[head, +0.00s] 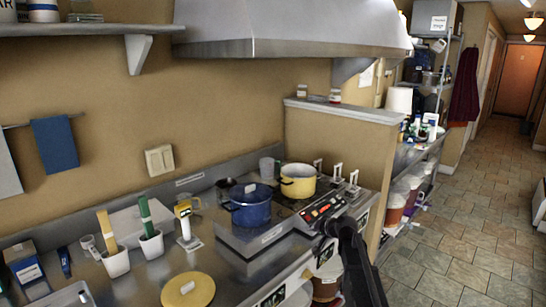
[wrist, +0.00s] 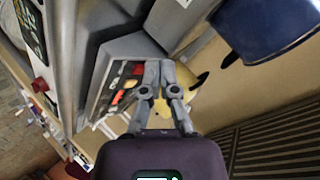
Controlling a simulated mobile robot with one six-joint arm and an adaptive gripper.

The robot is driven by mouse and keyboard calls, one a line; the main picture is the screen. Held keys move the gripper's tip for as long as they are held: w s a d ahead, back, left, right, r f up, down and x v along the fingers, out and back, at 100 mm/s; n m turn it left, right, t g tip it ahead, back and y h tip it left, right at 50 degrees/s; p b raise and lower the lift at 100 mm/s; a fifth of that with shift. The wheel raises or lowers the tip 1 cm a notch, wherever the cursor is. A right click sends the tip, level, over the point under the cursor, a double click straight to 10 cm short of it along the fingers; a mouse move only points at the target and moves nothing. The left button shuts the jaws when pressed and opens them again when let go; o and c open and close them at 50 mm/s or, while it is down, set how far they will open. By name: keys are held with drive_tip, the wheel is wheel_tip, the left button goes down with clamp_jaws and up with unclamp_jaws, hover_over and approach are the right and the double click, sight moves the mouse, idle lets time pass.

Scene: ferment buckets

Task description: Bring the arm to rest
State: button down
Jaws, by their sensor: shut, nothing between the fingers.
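My gripper shows in the wrist view (wrist: 152,68), shut and empty, with its two fingers together. In the head view my dark arm (head: 358,262) reaches up from the bottom, right of the stove, and its end is near the stove's front right corner. A blue pot (head: 250,208) stands on the counter unit at the stove, and a yellow pot (head: 298,182) stands behind it to the right. The blue pot also shows at the top right of the wrist view (wrist: 265,25), apart from the fingers.
The stove's control panel (head: 324,208) is close to my gripper. White holders with a tan (head: 116,262) and a green item (head: 151,245), a yellow lid (head: 188,290) and a scale-like device (head: 187,228) stand on the counter. The tiled floor (head: 460,220) at right is open.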

drive_tip(key=s+f+n+g+h, duration=0.1)
drive_tip(key=s+f+g+h, duration=0.1)
drive_tip(key=s, duration=0.9)
drive_tip(key=s+d+f+n+g+h, duration=0.1)
drive_tip(key=s+f+g+h, duration=0.1)
drive_tip(key=s, duration=0.9)
drive_tip(key=s+d+f+n+g+h, duration=0.1)
drive_tip(key=s+f+g, duration=0.3)
drive_tip(key=s, duration=0.7)
drive_tip(key=shift+g+h+p, duration=0.35)
drive_tip(key=shift+g+h, duration=0.35)
drive_tip(key=shift+h, duration=0.2)
drive_tip(key=shift+s, duration=0.1)
